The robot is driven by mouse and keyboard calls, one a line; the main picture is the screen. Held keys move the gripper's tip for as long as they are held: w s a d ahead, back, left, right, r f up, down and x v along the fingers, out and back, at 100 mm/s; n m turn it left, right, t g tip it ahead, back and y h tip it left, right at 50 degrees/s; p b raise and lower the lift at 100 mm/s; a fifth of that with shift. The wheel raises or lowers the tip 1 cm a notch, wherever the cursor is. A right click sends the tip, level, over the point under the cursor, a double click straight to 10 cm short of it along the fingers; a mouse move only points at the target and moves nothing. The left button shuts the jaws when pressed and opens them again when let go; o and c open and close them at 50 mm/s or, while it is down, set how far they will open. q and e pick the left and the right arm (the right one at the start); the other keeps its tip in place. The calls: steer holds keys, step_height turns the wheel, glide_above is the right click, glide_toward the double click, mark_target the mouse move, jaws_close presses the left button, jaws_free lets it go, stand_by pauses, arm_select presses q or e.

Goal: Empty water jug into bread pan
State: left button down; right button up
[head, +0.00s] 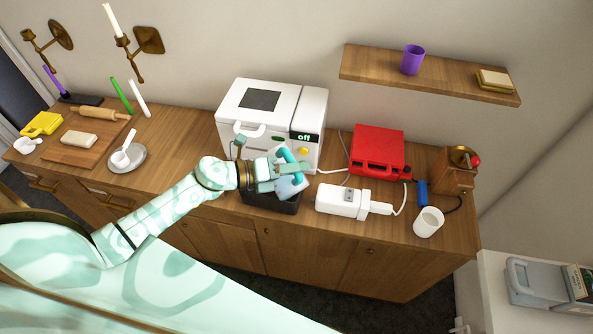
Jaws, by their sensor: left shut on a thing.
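My left gripper (275,172) is shut on the water jug (291,187), a light blue vessel with a teal handle. The jug is tilted and held over the right part of the black bread pan (262,203). The pan stands on the wooden counter in front of the white bread machine. My gripper and the jug hide much of the pan's opening, and I cannot see any water. My right gripper is not in view.
The white bread machine (262,110) reads "off" and stands close behind the jug. A white power adapter (345,202), a red box (378,150) and a white cup (428,222) are to the right. A cutting board (88,143) and a plate (138,163) are to the left.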

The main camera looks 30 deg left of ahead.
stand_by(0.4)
arm_select(q)
steer(key=shift+w+a+f+n+b, duration=0.1)
steer(key=shift+w+a+n+b, duration=0.25)
steer(key=shift+b, duration=0.35)
steer(key=shift+a+n+h, duration=0.15)
steer(key=shift+n+h, duration=0.1)
steer(key=shift+h, duration=0.15)
steer(key=shift+a+b, duration=0.15)
steer(key=shift+b, duration=0.15)
stand_by(0.5)
steer(key=shift+w+a+n, duration=0.1)
steer(key=shift+a+n, duration=0.05)
steer(key=shift+n, duration=0.15)
steer(key=shift+w+a+n+h+b, duration=0.1)
steer(key=shift+a+n+h+b, duration=0.15)
steer(key=shift+b, duration=0.25)
stand_by(3.3)
